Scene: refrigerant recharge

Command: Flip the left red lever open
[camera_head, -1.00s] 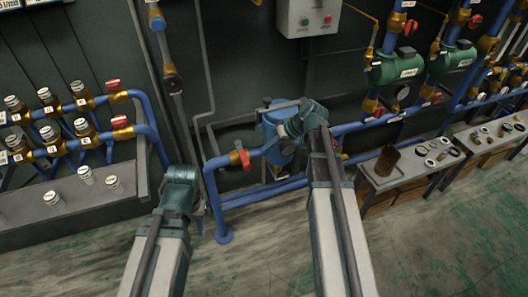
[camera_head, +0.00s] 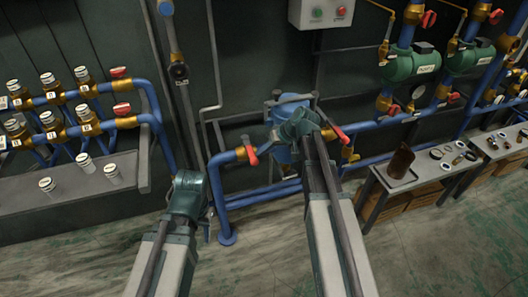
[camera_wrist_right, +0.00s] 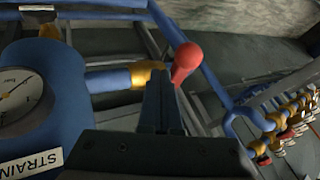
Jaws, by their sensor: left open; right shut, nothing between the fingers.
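The left red lever (camera_head: 250,155) hangs steeply beside a brass valve on the blue pipe, left of the blue strainer (camera_head: 285,150). A second red lever (camera_head: 340,134) slants on the strainer's right side. My right gripper (camera_head: 304,122) is shut and empty, in front of the strainer; its tips are hard to make out. In the right wrist view, its closed dark fingers (camera_wrist_right: 162,90) are close beside a red handle end (camera_wrist_right: 186,62); contact is unclear, as is which lever this is. My left gripper (camera_head: 188,182) is open, low and left of the left lever.
Blue pipes (camera_head: 262,192) run below and beside the strainer. A shelf (camera_head: 410,180) with small parts stands at right. A gauge (camera_wrist_right: 18,95) is close at left in the right wrist view.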

